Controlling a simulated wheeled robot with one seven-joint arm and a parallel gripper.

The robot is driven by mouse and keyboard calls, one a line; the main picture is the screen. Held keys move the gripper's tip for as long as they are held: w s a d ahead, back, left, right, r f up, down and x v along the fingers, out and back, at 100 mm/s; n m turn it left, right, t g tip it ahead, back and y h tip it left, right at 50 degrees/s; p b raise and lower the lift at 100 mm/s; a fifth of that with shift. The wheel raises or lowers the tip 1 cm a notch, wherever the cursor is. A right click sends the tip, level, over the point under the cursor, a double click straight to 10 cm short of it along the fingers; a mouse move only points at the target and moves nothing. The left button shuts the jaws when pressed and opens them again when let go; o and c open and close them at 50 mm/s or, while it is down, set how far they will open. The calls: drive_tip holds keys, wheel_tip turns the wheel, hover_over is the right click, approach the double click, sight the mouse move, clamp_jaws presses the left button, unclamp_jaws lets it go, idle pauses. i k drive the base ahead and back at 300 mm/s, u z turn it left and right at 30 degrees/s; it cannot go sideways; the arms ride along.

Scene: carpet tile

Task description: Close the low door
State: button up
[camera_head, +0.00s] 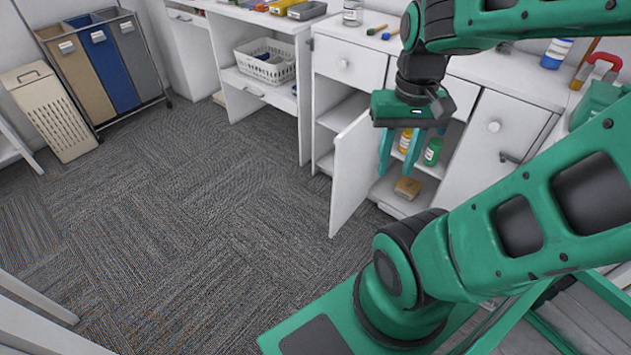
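The low white cabinet door (351,178) stands open, swung out over the carpet from the left side of its compartment. Its free edge points towards me. My gripper (396,172) hangs in front of the open compartment, just right of the door. Its two green fingers point down and are apart, with nothing visible between them. I cannot tell whether the left finger touches the door. Inside the compartment are an orange-yellow bottle (406,140), a green bottle (433,151) and a brown block (407,188). My gripper and arm hide part of the compartment.
Open shelves with a white basket (264,62) are to the left. Sorting bins (108,65) and a beige hamper (48,110) stand at far left. The carpet (215,215) is clear.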

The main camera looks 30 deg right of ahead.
sight(356, 146)
drive_tip(key=u, duration=0.35)
drive_tip(key=i, duration=2.35)
drive_tip(key=z, duration=3.3)
